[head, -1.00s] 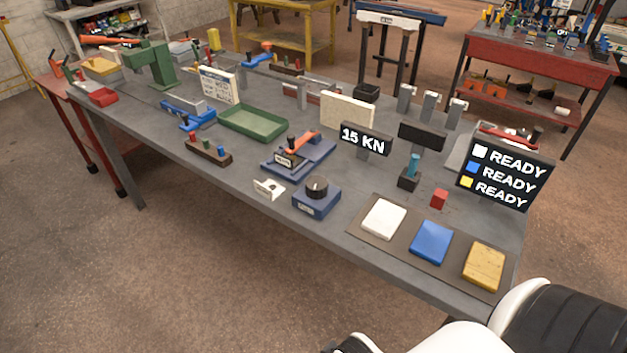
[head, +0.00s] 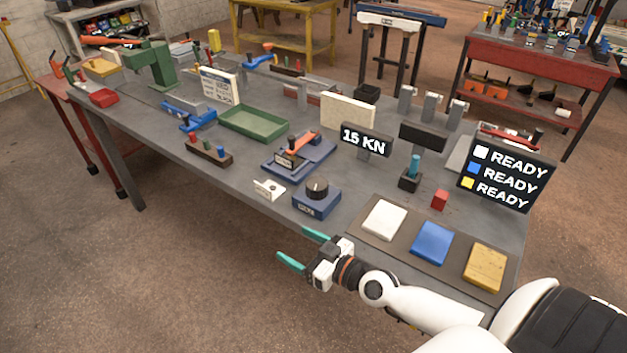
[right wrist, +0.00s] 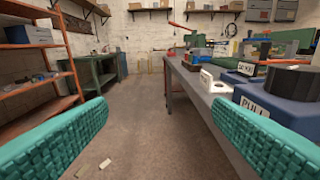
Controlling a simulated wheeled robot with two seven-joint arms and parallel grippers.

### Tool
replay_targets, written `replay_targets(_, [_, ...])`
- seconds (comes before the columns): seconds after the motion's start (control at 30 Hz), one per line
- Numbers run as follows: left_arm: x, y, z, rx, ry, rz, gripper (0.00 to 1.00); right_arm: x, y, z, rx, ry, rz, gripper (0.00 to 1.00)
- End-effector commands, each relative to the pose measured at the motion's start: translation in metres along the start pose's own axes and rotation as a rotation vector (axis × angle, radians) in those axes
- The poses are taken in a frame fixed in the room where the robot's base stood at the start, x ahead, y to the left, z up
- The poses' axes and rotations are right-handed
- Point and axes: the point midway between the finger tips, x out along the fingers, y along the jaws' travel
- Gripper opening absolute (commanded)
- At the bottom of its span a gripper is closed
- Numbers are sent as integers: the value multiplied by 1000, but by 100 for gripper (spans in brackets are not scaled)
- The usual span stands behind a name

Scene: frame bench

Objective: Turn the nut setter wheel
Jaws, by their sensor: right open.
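A black round wheel (head: 317,187) sits on a blue box (head: 317,204) near the table's front edge, left of the white pad. In the right wrist view the dark wheel (right wrist: 290,79) and its blue box (right wrist: 285,108), labelled PULL, are at the right edge, partly cut off and behind the right finger. My right gripper (head: 303,248) is open and empty, in front of the table edge, below and apart from the blue box. Its teal fingers are spread wide in the right wrist view (right wrist: 160,106). My left gripper is not in view.
A white bracket (head: 268,189) lies left of the blue box, with a blue fixture (head: 298,155) behind. A 15 KN display (head: 366,140) stands beyond. White (head: 384,219), blue (head: 432,242) and yellow (head: 485,266) pads lie to the right. The floor before the table is clear.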

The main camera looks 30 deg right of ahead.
Motion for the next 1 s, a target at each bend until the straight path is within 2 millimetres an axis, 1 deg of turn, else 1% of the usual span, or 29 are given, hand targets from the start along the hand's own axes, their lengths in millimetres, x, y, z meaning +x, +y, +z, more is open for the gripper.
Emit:
replay_targets(0.03, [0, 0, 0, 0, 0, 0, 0, 1, -32, 4, -6, -36, -84, 75])
replay_targets(0.1, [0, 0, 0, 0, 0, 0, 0, -1, -70, 9, -10, -78, -200, 75])
replay_targets(0.2, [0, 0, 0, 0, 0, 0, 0, -7, -110, 13, -17, -109, -328, 75])
replay_targets(0.3, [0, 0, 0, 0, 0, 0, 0, -12, -131, 15, -21, -122, -397, 75])
replay_targets(0.37, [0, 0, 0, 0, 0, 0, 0, -10, -136, 16, -23, -125, -413, 75])
replay_targets(0.47, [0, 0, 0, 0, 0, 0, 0, -2, -141, 17, -21, -127, -417, 75])
replay_targets(0.57, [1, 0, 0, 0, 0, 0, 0, 13, -147, 20, -21, -129, -416, 75])
replay_targets(0.8, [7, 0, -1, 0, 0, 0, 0, 58, -166, 25, -20, -129, -415, 75])
replay_targets(0.9, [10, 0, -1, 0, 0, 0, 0, 74, -172, 28, -19, -129, -414, 75])
replay_targets(1.0, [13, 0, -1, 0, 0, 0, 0, 85, -177, 28, -20, -126, -413, 75])
